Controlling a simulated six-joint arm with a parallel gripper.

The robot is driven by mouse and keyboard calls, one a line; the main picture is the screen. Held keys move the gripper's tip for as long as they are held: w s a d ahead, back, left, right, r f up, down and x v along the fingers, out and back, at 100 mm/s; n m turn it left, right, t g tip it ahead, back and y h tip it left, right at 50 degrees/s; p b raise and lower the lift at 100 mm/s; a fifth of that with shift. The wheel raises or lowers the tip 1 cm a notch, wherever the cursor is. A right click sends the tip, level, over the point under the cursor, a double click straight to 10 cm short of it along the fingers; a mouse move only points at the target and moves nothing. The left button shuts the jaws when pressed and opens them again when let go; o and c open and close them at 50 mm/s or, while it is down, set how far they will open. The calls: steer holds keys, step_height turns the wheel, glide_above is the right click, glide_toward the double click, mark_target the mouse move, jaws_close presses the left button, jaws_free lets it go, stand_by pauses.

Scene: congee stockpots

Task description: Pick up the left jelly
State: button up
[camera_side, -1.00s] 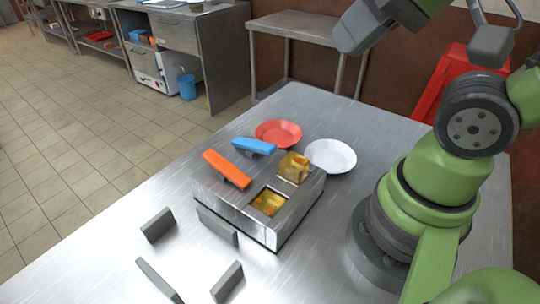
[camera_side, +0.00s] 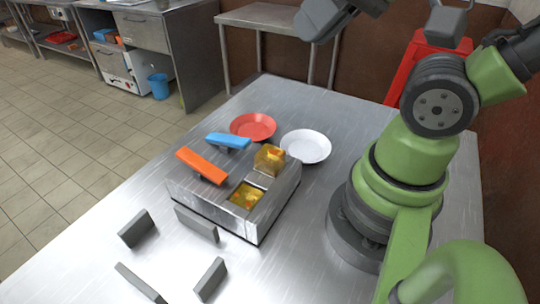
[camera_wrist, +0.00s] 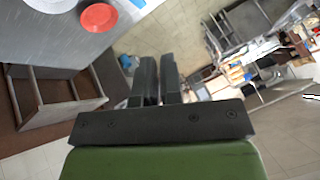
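Two yellow-orange jelly pieces show in the side view. The left one (camera_side: 246,196) sits low in a square opening of a metal box, nearer the camera. The right one (camera_side: 269,158) is a glossy cube standing higher at the box's back right. The metal box (camera_side: 213,212) rests on the steel table. In the wrist view my gripper (camera_wrist: 158,70) shows two dark fingers side by side with a narrow gap and nothing visible between them. No jelly shows in that view. The fingers are not clearly seen in the side view.
An orange lever (camera_side: 201,165) and a blue lever (camera_side: 228,140) rise from the box. A red plate (camera_side: 253,125) and a white plate (camera_side: 306,146) lie behind it. Several dark grey blocks (camera_side: 136,229) stand at the front left. Bare table (camera_side: 290,270) lies at the front right.

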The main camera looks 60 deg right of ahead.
steer(key=o, duration=1.2)
steer(key=shift+o, duration=0.2)
steer(key=n+g+h, duration=0.2)
steer(key=n+g, duration=0.2)
steer(key=g, duration=0.3)
glide_above(270, 153)
step_height(270, 153, down, 13)
steer(key=f, duration=0.5)
steer(key=shift+w+d+f, duration=0.1)
steer(key=shift+d+f, duration=0.15)
steer(key=shift+d, duration=0.15)
steer(key=shift+a+f, duration=0.2)
steer(key=shift+f, duration=1.15)
steer(key=shift+a+f, duration=0.2)
steer(key=shift+f, duration=1.1)
